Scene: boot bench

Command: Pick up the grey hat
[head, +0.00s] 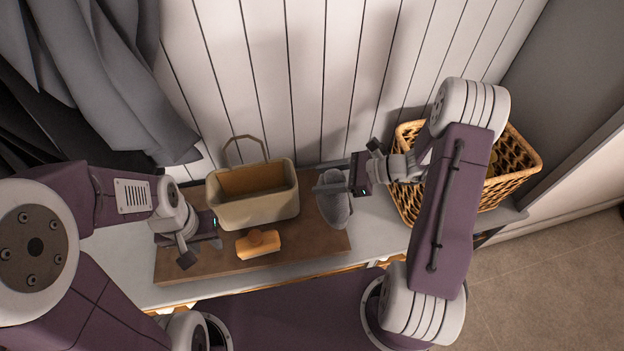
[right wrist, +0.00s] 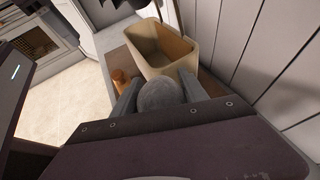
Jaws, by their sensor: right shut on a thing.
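The grey hat (head: 335,211) is at the right end of the brown mat (head: 292,252) on the bench in the head view. My right gripper (head: 328,188) reaches it from the right and is shut on it. In the right wrist view the rounded grey hat (right wrist: 161,94) sits between the two fingers of my right gripper (right wrist: 158,98). Whether it touches the mat is unclear. My left gripper (head: 214,243) is low over the left part of the mat, beside the brush, away from the hat. Its finger gap cannot be made out.
A beige bin (head: 258,212) with a raised handle stands on the mat left of the hat. An orange-brown brush (head: 258,245) lies in front of it. A wicker basket (head: 518,170) stands at the right, behind my right arm. Grey clothes (head: 125,80) hang at upper left.

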